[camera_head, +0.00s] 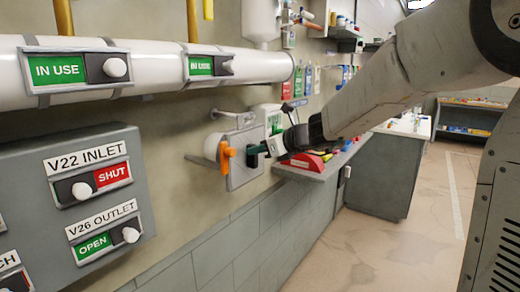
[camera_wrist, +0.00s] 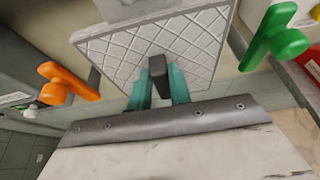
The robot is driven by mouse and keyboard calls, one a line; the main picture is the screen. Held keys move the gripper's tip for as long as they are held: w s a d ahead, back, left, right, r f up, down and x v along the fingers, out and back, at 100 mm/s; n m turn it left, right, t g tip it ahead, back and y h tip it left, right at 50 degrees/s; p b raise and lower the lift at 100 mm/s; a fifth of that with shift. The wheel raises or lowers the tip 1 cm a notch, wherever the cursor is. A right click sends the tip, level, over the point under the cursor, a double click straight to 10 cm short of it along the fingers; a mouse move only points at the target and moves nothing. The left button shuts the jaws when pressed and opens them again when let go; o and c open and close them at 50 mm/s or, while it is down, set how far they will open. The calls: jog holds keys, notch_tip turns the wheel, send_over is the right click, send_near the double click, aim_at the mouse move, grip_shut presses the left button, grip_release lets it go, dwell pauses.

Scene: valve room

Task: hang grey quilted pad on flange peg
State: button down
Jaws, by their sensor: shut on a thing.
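The grey quilted pad (camera_wrist: 110,55) fills the upper middle of the wrist view, with a diamond stitch pattern and a pale border. My gripper (camera_wrist: 163,88) has teal fingers shut on a dark tab on the pad's face. In the head view the pad (camera_head: 240,174) hangs upright near the wall, with my gripper (camera_head: 258,150) at its right side. A light grey peg (camera_head: 232,115) juts from the wall just above the pad. I cannot tell whether the pad touches it.
An orange handle (camera_head: 225,158) is beside the pad's left edge; it also shows in the wrist view (camera_wrist: 68,84). A green handle (camera_wrist: 275,38) is at the right. A grey bench (camera_head: 318,168) with a red item lies beyond. Pipes (camera_head: 150,68) run above; a valve panel (camera_head: 75,200) is at left.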

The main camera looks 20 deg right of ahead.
dwell(0.3)
jog(key=c, duration=1.2)
grip_release()
jog(key=v, duration=0.8)
jog(key=s+a+f+n+g+h, duration=0.15)
jog(key=s+f+n+g, duration=0.25)
jog(key=s+n, duration=0.4)
jog(key=s+a+f+n+g+y, duration=0.1)
jog(key=s+a+f+n+g, duration=0.25)
jog(key=s+n, duration=0.4)
jog(key=s+d+f+n+g+h, duration=0.1)
jog(key=s+d+n+h, duration=0.1)
jog(key=s+n, duration=0.4)
jog(key=s+d+f+n+g+h, duration=0.1)
jog(key=s+n+h, duration=0.4)
jog(key=s, duration=0.7)
jog(key=shift+s+d+f+n, duration=0.3)
jog(key=shift+d+f+n, duration=0.45)
jog(key=shift+d+n, duration=0.35)
